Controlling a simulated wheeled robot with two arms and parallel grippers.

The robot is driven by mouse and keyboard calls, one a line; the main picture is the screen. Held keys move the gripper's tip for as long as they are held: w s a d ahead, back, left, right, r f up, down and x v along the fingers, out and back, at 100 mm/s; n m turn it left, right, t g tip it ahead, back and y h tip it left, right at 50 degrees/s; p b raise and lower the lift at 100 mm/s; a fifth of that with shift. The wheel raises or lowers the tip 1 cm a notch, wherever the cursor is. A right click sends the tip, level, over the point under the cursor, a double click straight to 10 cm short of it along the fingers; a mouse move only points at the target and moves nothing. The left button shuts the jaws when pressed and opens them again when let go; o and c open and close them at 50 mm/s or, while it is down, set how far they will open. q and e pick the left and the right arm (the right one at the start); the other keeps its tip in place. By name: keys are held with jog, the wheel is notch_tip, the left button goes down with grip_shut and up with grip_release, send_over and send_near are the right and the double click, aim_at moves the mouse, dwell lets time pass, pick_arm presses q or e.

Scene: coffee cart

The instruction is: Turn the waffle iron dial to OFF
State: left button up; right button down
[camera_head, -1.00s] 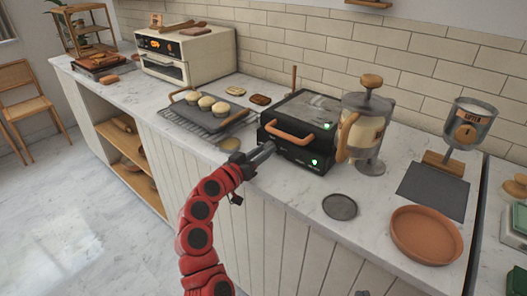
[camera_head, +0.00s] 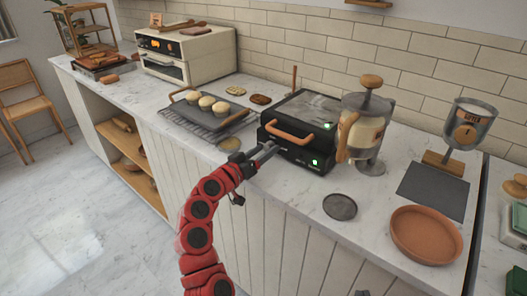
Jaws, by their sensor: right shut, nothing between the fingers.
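The black waffle iron (camera_head: 297,157) stands on the counter with its lid down and a wooden handle across its front. Two green lights glow, one at the lid's right (camera_head: 327,126) and one on the lower front (camera_head: 314,162). My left gripper (camera_head: 270,150) is at the front left of the iron, its fingers slightly parted and pointing at the front face. I cannot make out the dial or its setting; the fingers may hide it. Whether they touch the iron is unclear. Only a small dark tip of my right gripper (camera_head: 362,293) shows at the bottom edge.
A glass press with wooden knob (camera_head: 366,127) stands close to the iron's right. A cooling rack with a tray of muffins (camera_head: 188,124) is to its left. A dark round disc (camera_head: 340,207) and a terracotta dish (camera_head: 426,236) lie to the front right.

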pick_arm(q)
jog(key=b+v, duration=0.1)
jog(key=v, duration=1.6)
jog(key=shift+s+a+b, duration=0.15)
jog(key=shift+a+b, duration=0.05)
jog(key=shift+b, duration=0.1)
